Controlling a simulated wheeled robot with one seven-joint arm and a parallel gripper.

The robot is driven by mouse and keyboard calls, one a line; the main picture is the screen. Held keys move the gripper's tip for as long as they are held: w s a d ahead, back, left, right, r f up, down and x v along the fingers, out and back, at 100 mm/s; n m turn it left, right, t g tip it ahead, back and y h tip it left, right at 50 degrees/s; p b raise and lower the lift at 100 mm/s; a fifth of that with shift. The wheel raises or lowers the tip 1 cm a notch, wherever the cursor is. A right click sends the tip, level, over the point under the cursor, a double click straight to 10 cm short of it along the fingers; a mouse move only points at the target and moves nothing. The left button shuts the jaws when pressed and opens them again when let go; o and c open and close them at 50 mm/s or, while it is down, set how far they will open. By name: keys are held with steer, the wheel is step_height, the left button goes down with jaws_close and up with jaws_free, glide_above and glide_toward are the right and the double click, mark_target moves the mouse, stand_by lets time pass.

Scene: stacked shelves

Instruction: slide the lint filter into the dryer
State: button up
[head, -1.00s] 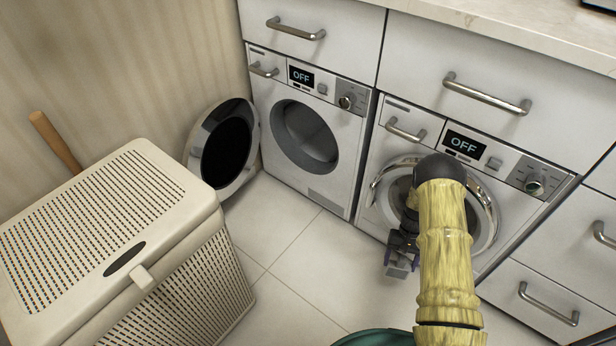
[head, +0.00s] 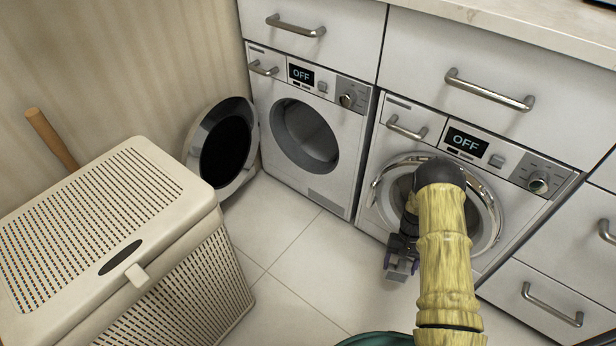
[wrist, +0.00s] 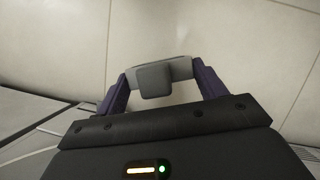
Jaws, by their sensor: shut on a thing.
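My gripper (wrist: 160,85) is shut on the lint filter (wrist: 153,81), a small grey piece with a block-shaped handle between the two purple fingers. In the head view the filter (head: 400,268) shows small below my gripper (head: 401,258), above the floor in front of the right machine. The left machine (head: 330,182) has its round door open and an empty drum showing. The right machine (head: 398,117) has its round door closed, partly hidden by my arm. Both displays read OFF. I cannot tell from the frames which machine is the dryer, and no filter slot is clearly visible.
The open round door (head: 228,150) stands out to the left of the left machine. A cream hamper (head: 190,290) fills the lower left. A green rim (head: 375,339) shows at the bottom edge. The tiled floor (head: 305,265) between is clear.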

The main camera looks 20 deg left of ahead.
steer(key=shift+f+b, duration=0.45)
steer(key=shift+f, duration=0.3)
steer(key=o, duration=1.1)
steer(key=p+v, duration=0.3)
steer(key=v, duration=0.4)
steer(key=shift+r, duration=0.2)
steer(key=shift+w, duration=0.1)
